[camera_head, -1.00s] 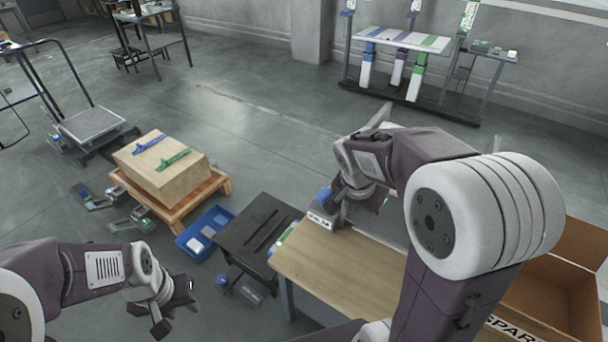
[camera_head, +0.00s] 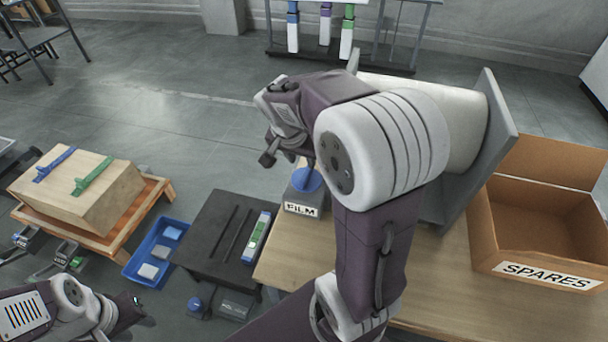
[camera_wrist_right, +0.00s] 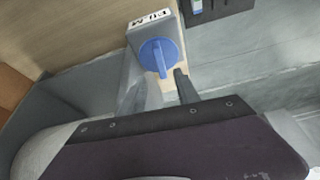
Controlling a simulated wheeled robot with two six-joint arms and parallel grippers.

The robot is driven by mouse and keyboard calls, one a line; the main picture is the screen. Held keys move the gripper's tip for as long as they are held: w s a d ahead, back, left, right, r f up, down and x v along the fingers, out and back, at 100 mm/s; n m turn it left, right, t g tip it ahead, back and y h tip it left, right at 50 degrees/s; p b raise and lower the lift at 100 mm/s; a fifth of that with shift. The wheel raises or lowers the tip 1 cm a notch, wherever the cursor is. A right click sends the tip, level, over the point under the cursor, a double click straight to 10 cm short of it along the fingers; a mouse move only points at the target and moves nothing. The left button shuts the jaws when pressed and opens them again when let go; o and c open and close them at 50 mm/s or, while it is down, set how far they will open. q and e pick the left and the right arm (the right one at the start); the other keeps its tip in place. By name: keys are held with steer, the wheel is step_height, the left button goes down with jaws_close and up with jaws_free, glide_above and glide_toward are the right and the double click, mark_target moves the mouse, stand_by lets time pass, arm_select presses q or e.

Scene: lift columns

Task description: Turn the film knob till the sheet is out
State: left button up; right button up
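The film knob (camera_head: 307,180) is a blue disc with a raised grip bar, on a grey box labelled FILM (camera_head: 301,204) at the bench's left end. The knob also shows in the right wrist view (camera_wrist_right: 157,56). A white film roll (camera_head: 468,125) sits between grey end plates behind my right arm. My right gripper (camera_head: 279,154) is beside and above the knob. In the wrist view its fingers (camera_wrist_right: 160,88) are apart and empty, short of the knob. My left gripper (camera_head: 128,312) is low at the left, away from the bench; its fingers are unclear. I cannot make out a loose sheet.
A SPARES carton (camera_head: 545,235) stands open on the wooden bench (camera_head: 440,285) at the right. A dark side table (camera_head: 215,235) stands left of the bench, with a blue bin (camera_head: 140,262) beside it. A wooden crate (camera_head: 85,192) sits further left.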

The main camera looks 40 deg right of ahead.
mark_target(306, 172)
steer(key=shift+w+f, duration=0.1)
steer(key=shift+f, duration=0.05)
steer(key=b+x, duration=0.2)
steer(key=x, duration=0.5)
steer(key=shift+f, duration=0.35)
steer(key=shift+w+d+f+b, duration=0.1)
steer(key=shift+d+f+b, duration=0.25)
steer(key=shift+f, duration=0.15)
steer(key=shift+c, duration=0.4)
jaws_close()
